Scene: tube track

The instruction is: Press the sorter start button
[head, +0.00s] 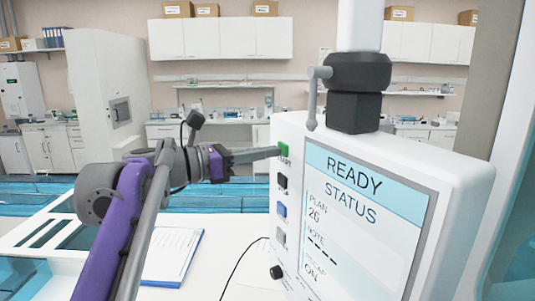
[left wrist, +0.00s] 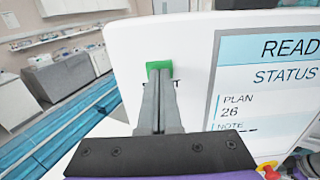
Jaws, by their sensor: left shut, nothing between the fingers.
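The green start button (head: 283,149) is at the top of a column of buttons on the left edge of the white sorter panel (head: 480,195). The panel's screen (head: 365,215) reads READY STATUS. My left gripper (head: 278,152) is shut and empty, with its fingertips at the green button. In the left wrist view the closed fingers (left wrist: 158,85) overlap the lower part of the green button (left wrist: 159,67). They look to be touching it or very close; I cannot tell whether it is pressed in. My right gripper is not in view.
Below the green button are a black button (head: 282,182), a blue button (head: 281,210), a grey button (head: 280,237) and a black knob (head: 276,272). A clipboard (head: 172,257) lies on the white table left of the panel. A dark cable (head: 240,262) runs beside it.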

